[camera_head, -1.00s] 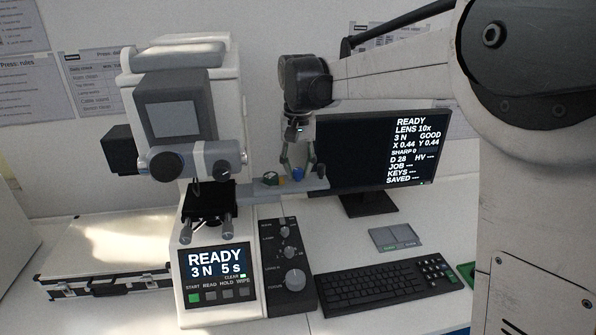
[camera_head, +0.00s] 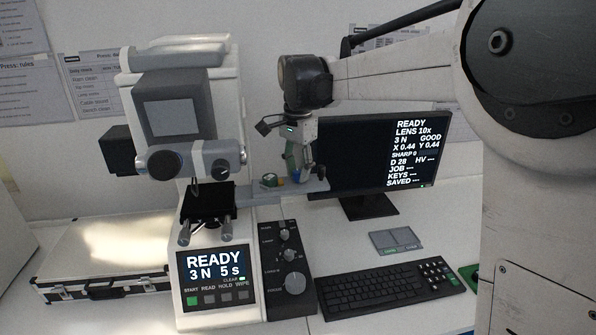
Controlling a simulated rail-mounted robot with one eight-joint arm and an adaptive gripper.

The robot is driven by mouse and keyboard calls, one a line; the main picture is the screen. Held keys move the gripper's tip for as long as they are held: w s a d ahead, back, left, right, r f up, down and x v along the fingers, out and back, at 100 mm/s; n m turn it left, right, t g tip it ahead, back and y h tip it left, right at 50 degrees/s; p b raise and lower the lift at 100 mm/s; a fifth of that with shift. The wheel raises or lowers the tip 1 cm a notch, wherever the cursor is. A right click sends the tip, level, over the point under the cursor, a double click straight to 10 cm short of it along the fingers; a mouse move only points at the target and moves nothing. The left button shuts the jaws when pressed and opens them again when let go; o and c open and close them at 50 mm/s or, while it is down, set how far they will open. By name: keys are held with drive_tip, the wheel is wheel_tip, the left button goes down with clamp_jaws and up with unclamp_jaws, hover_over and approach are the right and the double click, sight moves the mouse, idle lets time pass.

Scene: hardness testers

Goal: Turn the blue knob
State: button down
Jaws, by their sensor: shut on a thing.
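The blue knob (camera_head: 295,176) sits on the grey arm plate that juts out to the right of the white hardness tester (camera_head: 243,110). Only a small part of the knob shows between my fingers. My gripper (camera_head: 298,177) points down from above, with its fingers around the knob, shut on it.
The monitor (camera_head: 365,150) stands close behind and right of my gripper. A control panel with several grey knobs (camera_head: 284,266) and a keyboard (camera_head: 385,287) lie in front. A silver case (camera_head: 105,258) is at left.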

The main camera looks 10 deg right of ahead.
sight(299, 171)
drive_tip(key=shift+m, duration=0.3)
idle(0.4)
drive_tip(key=c, duration=1.5)
unclamp_jaws()
drive_tip(key=shift+r, duration=0.1)
wheel_tip(299, 171, up, 12)
drive_tip(key=shift+f, duration=0.1)
